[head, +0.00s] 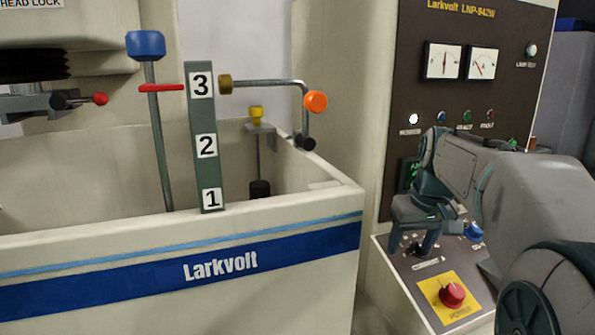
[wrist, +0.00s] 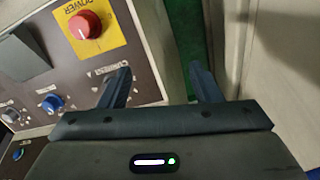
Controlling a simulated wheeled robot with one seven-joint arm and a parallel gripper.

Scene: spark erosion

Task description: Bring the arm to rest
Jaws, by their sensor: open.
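My gripper (head: 411,249) is open and empty, held just above the sloped control panel of the cabinet at the right in the head view. In the wrist view its two fingers (wrist: 160,82) stand apart with nothing between them. The left finger overlaps the panel near the "CURRENT" label. The right finger shows over the gap beside the cabinet. Part of the panel is hidden behind my gripper in the head view. My arm comes in from the right.
A red power knob (head: 452,295) on a yellow plate and a blue knob (head: 474,231) are close to my gripper. The Larkvolt tank (head: 300,245) stands left, with a numbered post (head: 207,120) and an orange-knobbed lever (head: 315,101). Dials (head: 443,61) are above.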

